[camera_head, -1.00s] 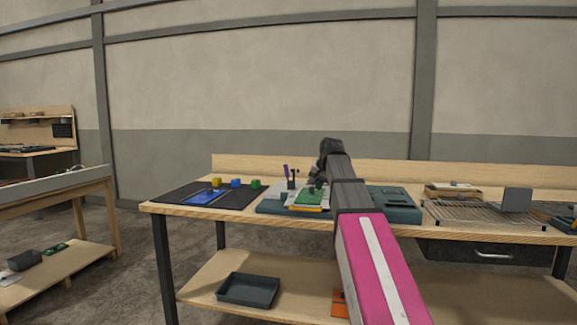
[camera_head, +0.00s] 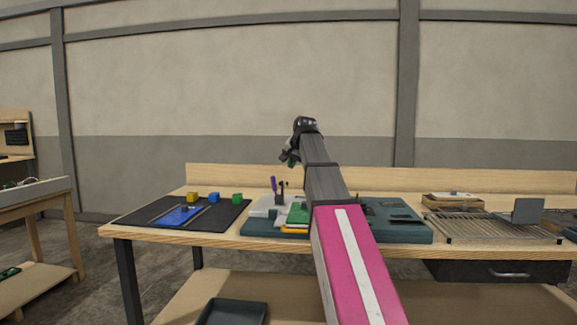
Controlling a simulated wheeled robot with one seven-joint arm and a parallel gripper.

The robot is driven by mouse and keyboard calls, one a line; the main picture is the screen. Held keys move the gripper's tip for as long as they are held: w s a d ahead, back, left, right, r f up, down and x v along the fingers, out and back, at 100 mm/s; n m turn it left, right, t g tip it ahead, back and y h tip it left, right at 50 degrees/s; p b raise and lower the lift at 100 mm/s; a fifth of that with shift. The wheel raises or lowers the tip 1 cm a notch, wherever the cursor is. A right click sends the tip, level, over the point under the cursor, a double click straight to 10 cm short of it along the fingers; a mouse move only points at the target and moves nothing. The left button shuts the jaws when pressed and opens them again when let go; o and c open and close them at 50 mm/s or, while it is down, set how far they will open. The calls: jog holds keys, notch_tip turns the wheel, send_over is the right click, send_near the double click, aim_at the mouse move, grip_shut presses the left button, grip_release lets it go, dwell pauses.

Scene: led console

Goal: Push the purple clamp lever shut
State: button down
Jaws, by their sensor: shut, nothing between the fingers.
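The purple clamp lever (camera_head: 273,185) stands close to upright at the left of the teal console (camera_head: 405,233) on the workbench. A dark post (camera_head: 281,192) is just to its right. A green board (camera_head: 298,213) with a yellow front edge lies on a white piece beside it. My gripper (camera_head: 288,158) is above and a little right of the lever, apart from it as far as I can see. It is small and dark in this view, shut, with nothing held. My arm covers the middle of the console.
A wire rack (camera_head: 490,226) with a grey box (camera_head: 521,210) is at the right. A dark tray (camera_head: 232,312) sits on the lower shelf.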

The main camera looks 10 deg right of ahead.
send_near(274, 186)
jog(key=w+d+f, duration=0.2)
jog(key=d+f, duration=0.1)
jog(key=d, duration=0.1)
jog(key=shift+w+a+f, duration=0.25)
jog(key=shift+w+a, duration=0.3)
jog(key=shift+a, duration=0.3)
jog(key=shift+w+a+f, duration=0.25)
jog(key=shift+w+a, duration=0.3)
jog(key=shift+a, duration=0.35)
jog(key=shift+a, duration=0.1)
